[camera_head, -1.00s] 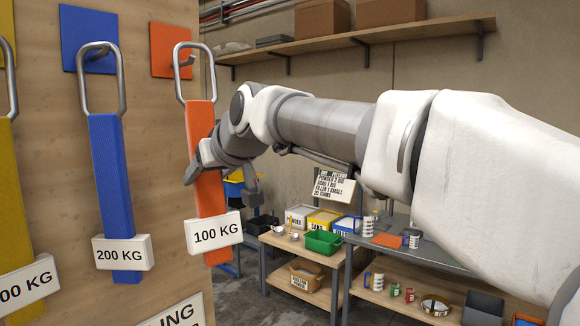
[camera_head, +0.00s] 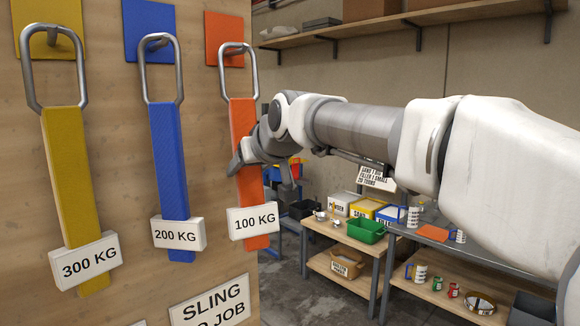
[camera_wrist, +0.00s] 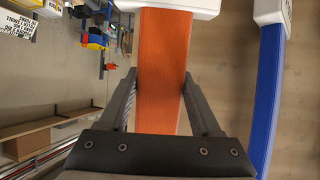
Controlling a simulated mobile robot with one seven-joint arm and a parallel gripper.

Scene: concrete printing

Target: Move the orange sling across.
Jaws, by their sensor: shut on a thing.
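The orange sling (camera_head: 242,125) hangs on the wooden board at the right of the row, with a metal loop at its top and a white 100 KG tag (camera_head: 252,221) near its lower end. The loop is around the hook area in front of an orange plate (camera_head: 212,35); whether it rests on the hook is hard to tell. My gripper (camera_head: 261,170) is shut on the orange strap, above the tag. In the wrist view, the fingers of my gripper (camera_wrist: 160,102) lie on both sides of the orange sling (camera_wrist: 162,60).
A blue 200 KG sling (camera_head: 167,150) and a yellow 300 KG sling (camera_head: 70,170) hang to the left. A sign (camera_head: 210,302) is below. A shelf (camera_head: 440,17) runs along the wall behind my arm. Workbenches with a green bin (camera_head: 366,231) stand at the right, beyond floor space.

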